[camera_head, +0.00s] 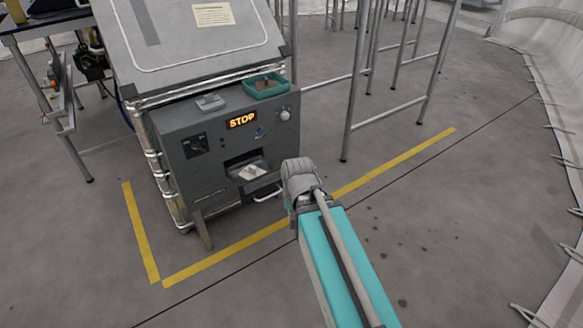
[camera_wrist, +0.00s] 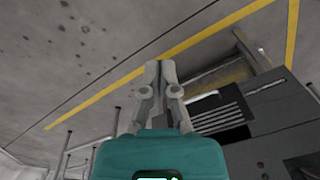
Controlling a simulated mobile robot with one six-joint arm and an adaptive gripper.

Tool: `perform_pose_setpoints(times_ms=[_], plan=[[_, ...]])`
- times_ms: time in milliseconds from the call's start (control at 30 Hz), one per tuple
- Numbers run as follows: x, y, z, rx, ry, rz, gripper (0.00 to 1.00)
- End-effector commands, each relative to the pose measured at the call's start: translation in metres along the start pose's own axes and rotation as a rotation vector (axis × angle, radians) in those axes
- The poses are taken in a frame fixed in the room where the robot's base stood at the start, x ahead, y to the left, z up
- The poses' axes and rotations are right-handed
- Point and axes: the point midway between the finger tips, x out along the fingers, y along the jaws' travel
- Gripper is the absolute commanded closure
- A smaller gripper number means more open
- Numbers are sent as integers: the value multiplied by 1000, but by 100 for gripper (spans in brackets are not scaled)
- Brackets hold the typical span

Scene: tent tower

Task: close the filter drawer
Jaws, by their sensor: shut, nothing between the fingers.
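The grey machine (camera_head: 225,140) stands left of centre in the head view, with a lit orange "STOP" display (camera_head: 242,119) on its front. Low on that front is a dark opening with a pale item (camera_head: 252,172) in it. A light metal handle (camera_head: 268,192) sits beneath, and the filter drawer seems to stick out there; how far I cannot tell. In the wrist view my gripper (camera_wrist: 160,68) is shut and empty, over floor. The machine (camera_wrist: 280,105) is right of it, apart from the fingers. In the head view my wrist hides the gripper.
A teal tray (camera_head: 266,86) and a small grey box lie on the machine's top ledge. Yellow tape (camera_head: 225,257) marks the floor before it. Metal frame legs (camera_head: 350,110) stand behind to the right. Floor at the right is mostly clear.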

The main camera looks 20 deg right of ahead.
Motion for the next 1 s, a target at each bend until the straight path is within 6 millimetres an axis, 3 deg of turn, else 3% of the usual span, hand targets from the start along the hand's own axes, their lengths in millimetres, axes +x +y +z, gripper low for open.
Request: perform_pose_setpoints(times_ms=[533, 1000], plan=[[-8, 7, -52, 895, 103, -257, 100], [-26, 24, -99, 1702, 37, -571, 100]])
